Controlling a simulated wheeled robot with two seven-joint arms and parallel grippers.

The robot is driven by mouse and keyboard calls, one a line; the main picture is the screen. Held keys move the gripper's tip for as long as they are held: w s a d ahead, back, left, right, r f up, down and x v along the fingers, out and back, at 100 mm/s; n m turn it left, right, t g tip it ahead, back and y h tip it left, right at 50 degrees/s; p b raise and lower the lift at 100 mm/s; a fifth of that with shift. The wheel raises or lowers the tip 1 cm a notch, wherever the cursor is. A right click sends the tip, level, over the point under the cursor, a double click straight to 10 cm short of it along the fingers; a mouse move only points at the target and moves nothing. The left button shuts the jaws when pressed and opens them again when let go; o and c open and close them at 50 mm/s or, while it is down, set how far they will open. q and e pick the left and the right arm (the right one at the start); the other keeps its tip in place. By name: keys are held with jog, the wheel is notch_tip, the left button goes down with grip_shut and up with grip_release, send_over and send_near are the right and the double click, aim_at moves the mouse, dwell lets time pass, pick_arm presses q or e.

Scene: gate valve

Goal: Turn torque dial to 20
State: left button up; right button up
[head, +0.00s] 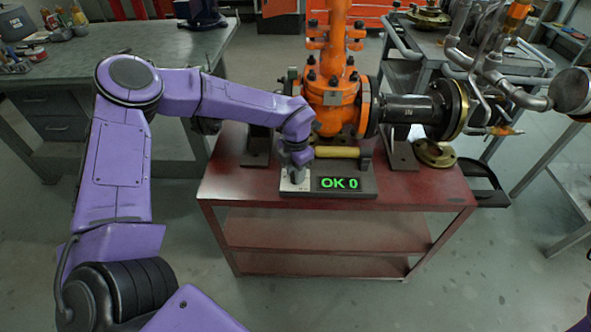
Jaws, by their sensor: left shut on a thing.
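My left gripper (299,167) points down over the light plate (291,183) at the unit's left end. It is shut on the torque dial there, which my gripper and wrist mostly hide, so its pointer cannot be read. My right gripper is not in view.
An orange gate valve (332,95) with dark flanged pipe (405,108) stands behind the unit on the red cart (420,194). A brass flange (436,153) lies at right. Benches stand left and right. The cart's front strip is clear.

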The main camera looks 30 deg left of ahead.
pick_arm(q)
jog(key=m+p, duration=0.1)
jog(key=m, duration=0.1)
jog(key=m+p, duration=0.1)
jog(key=p, duration=0.1)
jog(key=shift+r+m, duration=0.2)
jog(key=shift+m, duration=0.2)
jog(key=shift+f+m+p, duration=0.15)
jog(key=shift+m+p, duration=1)
jog(key=shift+m, duration=0.85)
jog(key=o, duration=1)
jog(key=shift+o, duration=0.2)
notch_tip(320, 180, up, 10)
jog(key=shift+r, duration=0.25)
